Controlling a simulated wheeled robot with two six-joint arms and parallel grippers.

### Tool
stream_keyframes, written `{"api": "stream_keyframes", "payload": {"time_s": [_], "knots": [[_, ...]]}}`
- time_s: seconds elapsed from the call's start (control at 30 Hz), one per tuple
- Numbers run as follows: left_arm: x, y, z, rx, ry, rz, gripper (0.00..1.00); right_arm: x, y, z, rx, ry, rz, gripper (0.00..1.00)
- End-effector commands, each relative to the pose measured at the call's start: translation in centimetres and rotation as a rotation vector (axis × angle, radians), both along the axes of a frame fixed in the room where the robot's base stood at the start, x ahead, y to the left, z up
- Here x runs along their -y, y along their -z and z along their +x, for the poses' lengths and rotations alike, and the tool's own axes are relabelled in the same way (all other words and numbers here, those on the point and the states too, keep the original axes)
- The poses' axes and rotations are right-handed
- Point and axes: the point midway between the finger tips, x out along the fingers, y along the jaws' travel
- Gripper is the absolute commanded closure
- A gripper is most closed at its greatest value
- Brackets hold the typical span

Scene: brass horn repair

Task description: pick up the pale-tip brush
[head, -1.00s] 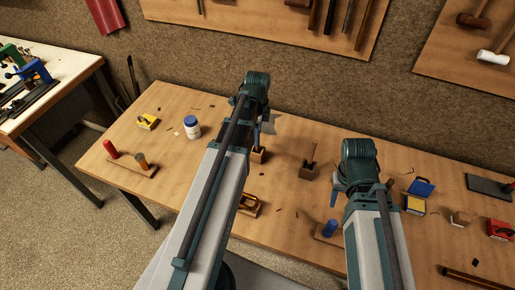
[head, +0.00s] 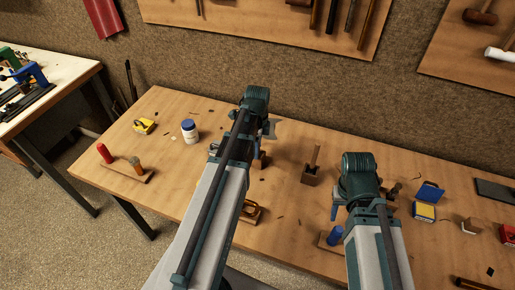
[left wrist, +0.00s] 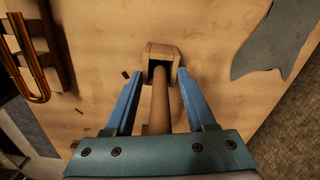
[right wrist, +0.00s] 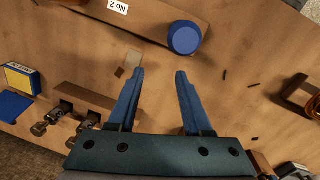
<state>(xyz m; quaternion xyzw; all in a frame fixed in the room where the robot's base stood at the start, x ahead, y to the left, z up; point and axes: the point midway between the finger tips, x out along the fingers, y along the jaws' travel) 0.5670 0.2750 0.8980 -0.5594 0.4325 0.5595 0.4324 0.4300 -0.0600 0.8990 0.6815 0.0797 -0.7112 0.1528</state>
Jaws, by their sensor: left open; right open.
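In the left wrist view, a wooden handle (left wrist: 160,100) stands in a small wooden block (left wrist: 160,50) and rises towards the camera. My left gripper (left wrist: 154,78) is open, with one blue finger on each side of the handle and gaps between. The handle's upper end is hidden behind the gripper, so I cannot tell whether it is the pale-tip brush. In the head view this block (head: 261,161) is partly behind my left gripper. A second block (head: 311,177) with an upright handle (head: 316,155) stands to its right. My right gripper (right wrist: 158,73) is open and empty over the bench.
A blue cylinder (right wrist: 185,37) stands on a board marked "No 2" near my right gripper. A yellow and blue box (right wrist: 20,79) is at left there. A grey sheet piece (left wrist: 275,40) lies right of the left block. A white jar (head: 189,131) stands at bench left.

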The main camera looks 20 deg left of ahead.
Motion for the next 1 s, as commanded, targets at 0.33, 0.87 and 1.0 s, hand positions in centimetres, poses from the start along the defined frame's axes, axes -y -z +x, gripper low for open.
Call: {"api": "stream_keyframes", "payload": {"time_s": [0.33, 0.87, 1.0], "knots": [[0.0, 0.0, 0.0, 0.0, 0.0, 0.0, 1.0, 0.0, 0.0, 0.0, 0.0, 0.0, 0.0, 0.5], [0.0, -0.4, 0.0, 0.0, 0.0, 0.0, 1.0, 0.0, -0.4, 0.0, 0.0, 0.0, 0.0, 0.5], [0.0, -1.4, 0.0, 0.0, 0.0, 0.0, 1.0, 0.0, -1.4, 0.0, 0.0, 0.0, 0.0, 0.5]]}}
